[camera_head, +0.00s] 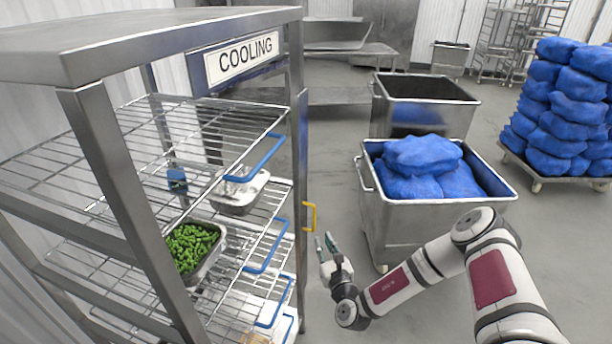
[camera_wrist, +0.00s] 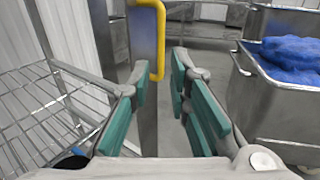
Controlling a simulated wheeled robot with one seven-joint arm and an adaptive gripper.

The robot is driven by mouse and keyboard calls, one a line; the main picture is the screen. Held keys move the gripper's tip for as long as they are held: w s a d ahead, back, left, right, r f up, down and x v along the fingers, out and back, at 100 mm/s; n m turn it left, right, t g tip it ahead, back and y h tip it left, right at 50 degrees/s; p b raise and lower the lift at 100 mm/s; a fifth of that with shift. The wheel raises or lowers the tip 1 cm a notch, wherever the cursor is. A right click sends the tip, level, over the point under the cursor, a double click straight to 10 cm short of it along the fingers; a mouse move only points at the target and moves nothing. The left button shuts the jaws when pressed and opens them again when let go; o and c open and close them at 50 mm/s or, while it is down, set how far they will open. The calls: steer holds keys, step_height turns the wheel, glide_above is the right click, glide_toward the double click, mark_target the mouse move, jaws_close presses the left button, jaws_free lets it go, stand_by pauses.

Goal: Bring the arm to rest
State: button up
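My gripper (camera_head: 325,244) is at the end of my arm, just right of the cooling rack (camera_head: 290,150) in the head view. In the wrist view my gripper (camera_wrist: 160,90) has its green-padded fingers spread apart with nothing between them. A yellow handle (camera_head: 309,217) on the rack's right post stands close beyond the gripper. It also shows in the wrist view as a yellow handle (camera_wrist: 160,40), ahead of the gap between the fingers. I cannot tell whether a finger touches it.
A tray of green vegetables (camera_head: 213,262) and a pan with white contents (camera_head: 240,205) stand on the wire shelves. A metal bin (camera_head: 385,222) with blue bags is right of the gripper, an empty bin (camera_head: 450,98) behind it. Blue bags (camera_head: 565,110) are stacked at far right.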

steer(key=a+r+n+g+y, duration=0.1)
steer(key=a+r+n+y, duration=0.4)
steer(key=r, duration=0.3)
steer(key=a+r+n+g+y, duration=0.25)
steer(key=r+n+y, duration=0.35)
steer(key=r, duration=0.3)
steer(key=s+a+r+n+g+y+b, duration=0.1)
steer(key=s+a+r+n+g+y, duration=0.1)
steer(key=s+a+r+n+g, duration=0.35)
steer(key=s+a+r+n+g+y, duration=0.1)
steer(key=s+a+r+n+g, duration=0.1)
steer(key=s+r+n+g, duration=0.5)
steer(key=s+d+r+n+g+h+b, duration=0.1)
steer(key=s+d+n+g+h, duration=0.2)
steer(key=s, duration=0.4)
steer(key=s+d+r+n+h, duration=0.2)
steer(key=s+d+n+h, duration=0.1)
steer(key=s+n+h, duration=0.25)
steer(key=s+d+r+n+t+h, duration=0.1)
steer(key=s+d+r+t+h, duration=0.2)
steer(key=d, duration=0.5)
steer(key=s+d+r+n+t+h+b, duration=0.1)
steer(key=s+d+r+t+h, duration=0.2)
steer(key=s+d+h, duration=0.2)
steer(key=d, duration=0.3)
steer(key=shift+s+r+t, duration=0.15)
steer(key=shift+r+t, duration=0.25)
steer(key=shift+d, duration=0.1)
